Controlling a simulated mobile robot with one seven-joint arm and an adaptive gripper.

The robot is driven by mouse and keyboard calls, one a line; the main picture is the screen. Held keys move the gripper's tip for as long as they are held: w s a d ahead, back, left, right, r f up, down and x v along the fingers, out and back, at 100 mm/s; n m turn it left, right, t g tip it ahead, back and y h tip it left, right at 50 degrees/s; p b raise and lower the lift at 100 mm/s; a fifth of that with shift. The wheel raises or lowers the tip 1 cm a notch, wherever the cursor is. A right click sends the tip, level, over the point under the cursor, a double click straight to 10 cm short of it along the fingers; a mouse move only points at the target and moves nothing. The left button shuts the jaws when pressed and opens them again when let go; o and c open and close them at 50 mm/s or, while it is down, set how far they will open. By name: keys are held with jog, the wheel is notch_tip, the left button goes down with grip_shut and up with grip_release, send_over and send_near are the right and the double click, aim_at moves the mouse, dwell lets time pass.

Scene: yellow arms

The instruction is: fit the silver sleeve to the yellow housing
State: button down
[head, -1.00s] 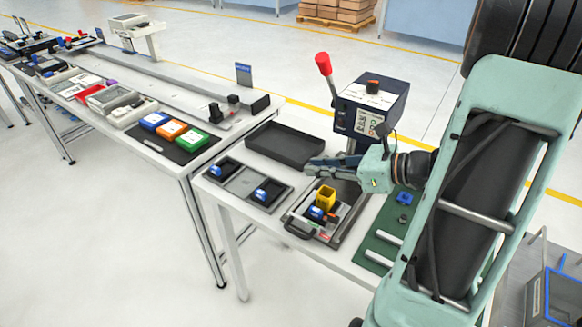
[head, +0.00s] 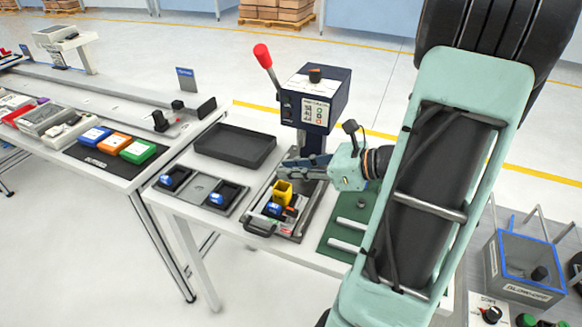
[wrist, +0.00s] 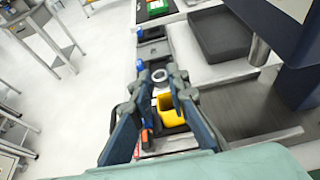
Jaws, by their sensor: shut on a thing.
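The yellow housing (head: 282,193) stands upright on the dark fixture plate (head: 299,228), open end up. It also shows in the wrist view (wrist: 170,112), between my fingers in the picture. The silver sleeve (wrist: 159,76) is a short ring at my fingertips in the wrist view. My gripper (wrist: 160,78) is shut on it. In the head view my gripper (head: 286,169) is above and just behind the housing, and the sleeve cannot be made out there. The sleeve is apart from the housing as far as I can see.
A press with a red-knobbed lever (head: 262,55) stands behind the fixture. A black tray (head: 235,145) lies at the back left. A grey compartment tray with blue parts (head: 200,187) is left of the fixture. A green mat with silver rods (head: 340,243) is on the right.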

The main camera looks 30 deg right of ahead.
jog(key=shift+f+b, duration=1.45)
jog(key=shift+f, duration=0.65)
jog(key=c, duration=1.8)
grip_release()
jog(key=v, duration=1.2)
jog(key=shift+r, duration=0.15)
